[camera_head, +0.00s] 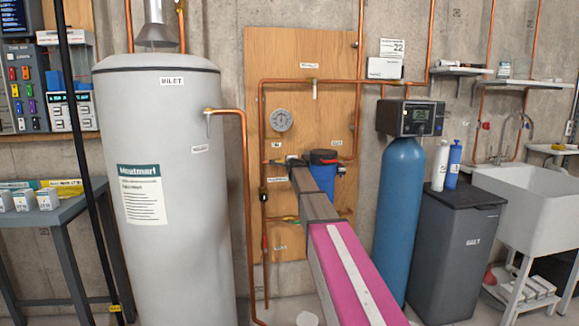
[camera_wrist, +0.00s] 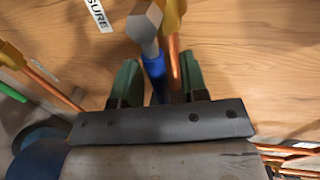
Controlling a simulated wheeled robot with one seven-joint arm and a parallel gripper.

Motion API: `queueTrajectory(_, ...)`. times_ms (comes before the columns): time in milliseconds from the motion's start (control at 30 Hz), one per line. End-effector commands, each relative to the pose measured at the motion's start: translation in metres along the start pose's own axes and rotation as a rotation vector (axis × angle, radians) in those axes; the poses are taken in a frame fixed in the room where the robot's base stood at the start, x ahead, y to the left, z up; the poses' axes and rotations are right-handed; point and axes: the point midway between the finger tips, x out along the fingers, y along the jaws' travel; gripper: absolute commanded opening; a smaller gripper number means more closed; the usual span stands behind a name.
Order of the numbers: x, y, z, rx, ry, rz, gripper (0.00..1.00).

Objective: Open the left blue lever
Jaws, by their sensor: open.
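In the wrist view, my gripper (camera_wrist: 158,78) is open, with one green-tipped finger on each side of a blue lever (camera_wrist: 154,68). The lever lies in the gap near a grey metal piece (camera_wrist: 145,24). A copper pipe (camera_wrist: 174,60) also runs between the fingers, close to the right one. I cannot tell whether either finger touches the lever. In the head view, my arm reaches to the plywood panel (camera_head: 290,70), and its end covers the lever area, so the lever cannot be made out there.
A blue filter housing (camera_head: 324,158) sits just right of my arm's end. Copper pipes (camera_head: 262,120) and a gauge (camera_head: 281,120) are on the panel. A grey water heater (camera_head: 160,250) stands left and a blue tank (camera_head: 402,200) right. A green handle (camera_wrist: 14,93) shows in the wrist view.

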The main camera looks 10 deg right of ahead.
Motion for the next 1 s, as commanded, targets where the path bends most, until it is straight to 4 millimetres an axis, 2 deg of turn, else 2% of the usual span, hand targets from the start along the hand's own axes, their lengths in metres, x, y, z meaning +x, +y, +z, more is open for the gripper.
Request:
queueTrajectory(267, -0.02, 0.001, 0.0, 0.001, 0.0, 0.0, 0.4)
queueTrajectory(700, -0.097, 0.001, 0.0, 0.0, 0.0, -0.001, 0.4)
queueTrajectory(833, -0.107, 0.001, 0.0, -0.001, 0.0, 0.0, 0.4)
queueTrajectory(1000, -0.108, 0.0, 0.0, -0.001, 0.0, 0.0, 0.4)
